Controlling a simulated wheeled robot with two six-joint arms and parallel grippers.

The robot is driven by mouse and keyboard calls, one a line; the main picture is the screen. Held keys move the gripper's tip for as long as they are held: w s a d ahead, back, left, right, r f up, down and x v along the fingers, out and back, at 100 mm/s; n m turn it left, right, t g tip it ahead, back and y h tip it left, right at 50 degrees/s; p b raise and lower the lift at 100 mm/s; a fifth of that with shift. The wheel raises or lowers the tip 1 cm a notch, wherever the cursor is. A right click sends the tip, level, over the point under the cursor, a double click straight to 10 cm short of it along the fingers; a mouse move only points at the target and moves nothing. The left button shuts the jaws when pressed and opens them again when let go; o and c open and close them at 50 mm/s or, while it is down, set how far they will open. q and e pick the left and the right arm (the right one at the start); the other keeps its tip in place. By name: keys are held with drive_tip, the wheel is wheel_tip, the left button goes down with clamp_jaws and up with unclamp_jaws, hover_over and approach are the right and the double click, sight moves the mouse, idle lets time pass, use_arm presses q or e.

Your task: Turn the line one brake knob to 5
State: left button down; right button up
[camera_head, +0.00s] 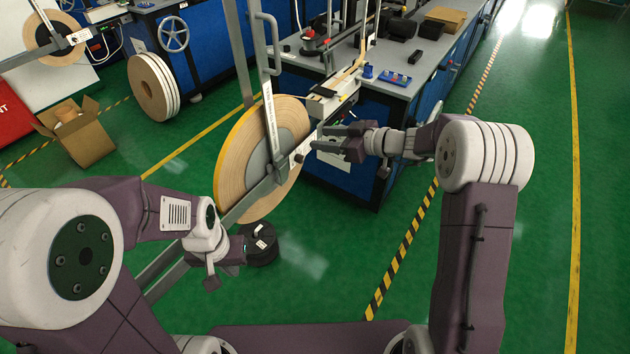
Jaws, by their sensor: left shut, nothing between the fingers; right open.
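The tape payoff holds a big tan reel (232,160) with a yellow rim, upright on a grey frame (268,110). A small light fitting with a dark spot (298,157) sits on the bar across the reel's right side; it may be the brake knob, but its scale and setting are too small to read. My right gripper (320,139) is open, fingers pointing left, close to this fitting; I cannot tell whether they touch it. My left gripper (245,246) is shut and empty, low in front of the reel, beside a black round object (262,254).
A blue bench with a grey top (408,66) stands behind my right gripper, carrying a blue tray (395,78) and black boxes. Another reel (152,87) and an open carton (84,136) are at left. Green floor (500,260) is clear at right.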

drive_tip(key=b, duration=0.3)
approach(303, 160)
drive_tip(key=shift+m+h, duration=0.3)
drive_tip(key=shift+m, duration=0.2)
drive_tip(key=x, duration=0.8)
drive_tip(key=shift+a+r+p, duration=0.15)
drive_tip(key=shift+a+p, duration=0.1)
drive_tip(key=shift+p, duration=0.05)
use_arm(q)
drive_tip(key=f, duration=0.5)
drive_tip(key=shift+s+a+f, duration=0.1)
drive_tip(key=shift+a+f, duration=0.15)
drive_tip(key=shift+f, duration=0.1)
use_arm(e)
clamp_jaws()
